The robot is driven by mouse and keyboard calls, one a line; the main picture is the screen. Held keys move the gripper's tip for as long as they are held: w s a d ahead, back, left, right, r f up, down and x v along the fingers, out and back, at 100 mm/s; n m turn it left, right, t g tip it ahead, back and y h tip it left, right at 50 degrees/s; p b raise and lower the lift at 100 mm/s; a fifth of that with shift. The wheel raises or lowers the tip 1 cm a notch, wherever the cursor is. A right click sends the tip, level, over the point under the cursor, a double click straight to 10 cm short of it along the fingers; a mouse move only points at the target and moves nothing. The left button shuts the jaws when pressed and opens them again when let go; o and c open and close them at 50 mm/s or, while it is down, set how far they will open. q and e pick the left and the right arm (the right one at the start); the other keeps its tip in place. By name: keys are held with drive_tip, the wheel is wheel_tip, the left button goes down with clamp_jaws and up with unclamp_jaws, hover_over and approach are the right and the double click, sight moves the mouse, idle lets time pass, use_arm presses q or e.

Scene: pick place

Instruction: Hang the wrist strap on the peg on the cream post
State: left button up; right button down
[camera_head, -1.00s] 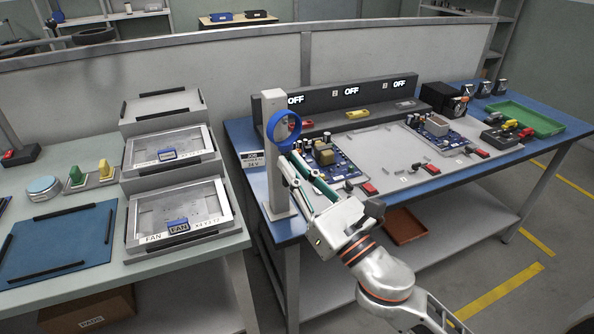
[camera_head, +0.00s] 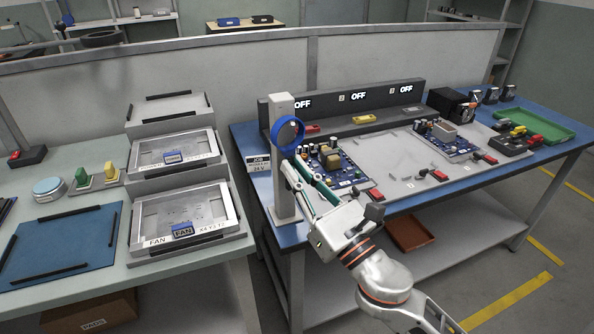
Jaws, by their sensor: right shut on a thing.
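The wrist strap is a blue ring (camera_head: 274,137) standing upright at the upper part of the cream post (camera_head: 283,203). My right gripper (camera_head: 291,166) comes up from the lower right and is shut on the strap at its lower edge. The ring overlaps the post and extends to its right. The peg is not distinguishable, so I cannot tell whether the ring is around it or only in front of it. My left gripper is out of view.
The post stands at the left end of the blue table (camera_head: 245,137), beside a job label (camera_head: 258,163). Circuit boards (camera_head: 340,170) lie right of it on a grey panel (camera_head: 400,184). A green tray (camera_head: 535,122) is at the far right. Fan cases (camera_head: 190,210) stand on the left bench.

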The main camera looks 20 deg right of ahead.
drive_tip(key=c, duration=2)
unclamp_jaws()
drive_tip(key=v, duration=1.2)
drive_tip(key=shift+f, duration=0.1)
